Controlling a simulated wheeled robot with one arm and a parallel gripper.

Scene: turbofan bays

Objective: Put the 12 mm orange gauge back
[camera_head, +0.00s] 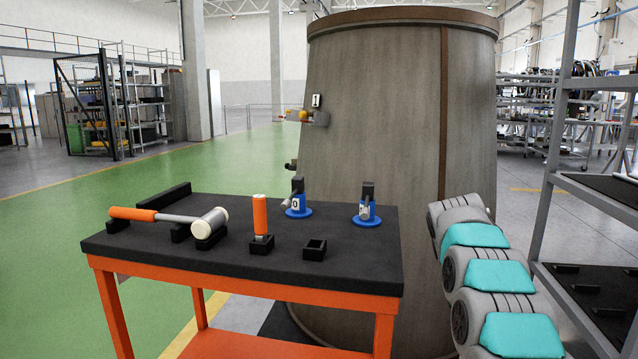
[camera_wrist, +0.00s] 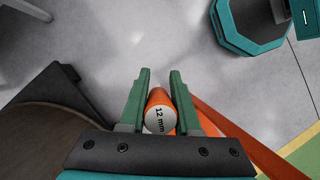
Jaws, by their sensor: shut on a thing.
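My gripper (camera_wrist: 160,73) is shut on the 12 mm orange gauge (camera_wrist: 158,97) in the wrist view. The gauge's pale end cap with the black text "12 mm" faces the camera; its far end is hidden. The head view shows neither my gripper nor this gauge. In the head view, an empty square black holder (camera_head: 314,250) sits on the black table top (camera_head: 340,272). Left of it, another orange gauge (camera_head: 260,216) stands upright in a similar black holder (camera_head: 262,245); its size label cannot be read.
An orange-handled mallet (camera_head: 170,216) lies in black cradles at the table's left. Two blue stands (camera_head: 298,207) (camera_head: 367,215) are near its back edge. A large brown-grey casing (camera_head: 385,130) rises behind the table. A grey shelf rack (camera_head: 545,190) stands at the right.

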